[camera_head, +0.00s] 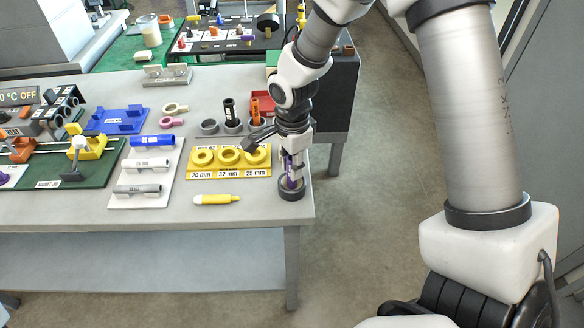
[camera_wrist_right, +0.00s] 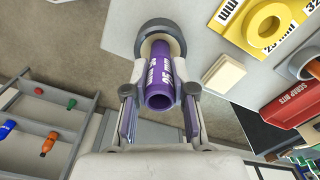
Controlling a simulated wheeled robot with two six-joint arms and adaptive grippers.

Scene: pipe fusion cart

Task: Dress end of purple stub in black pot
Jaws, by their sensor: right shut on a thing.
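My right gripper (camera_head: 291,158) points down at the table's front right corner, shut on the purple stub (camera_head: 292,180). In the right wrist view the purple stub (camera_wrist_right: 160,75) lies between the two fingers of the gripper (camera_wrist_right: 160,90), its white size lettering showing and its open near end facing the camera. The black pot (camera_head: 291,193) stands on the table directly under the stub. In the wrist view the pot (camera_wrist_right: 178,32) shows as a dark ring with a pale inside, and the stub's far end overlaps its mouth. How deep that end sits is hidden. My left gripper is not in view.
A yellow ring holder (camera_head: 228,172) stands just left of the pot. A yellow marker-like stick (camera_head: 217,199) lies in front of it. The table edge is close on the right.

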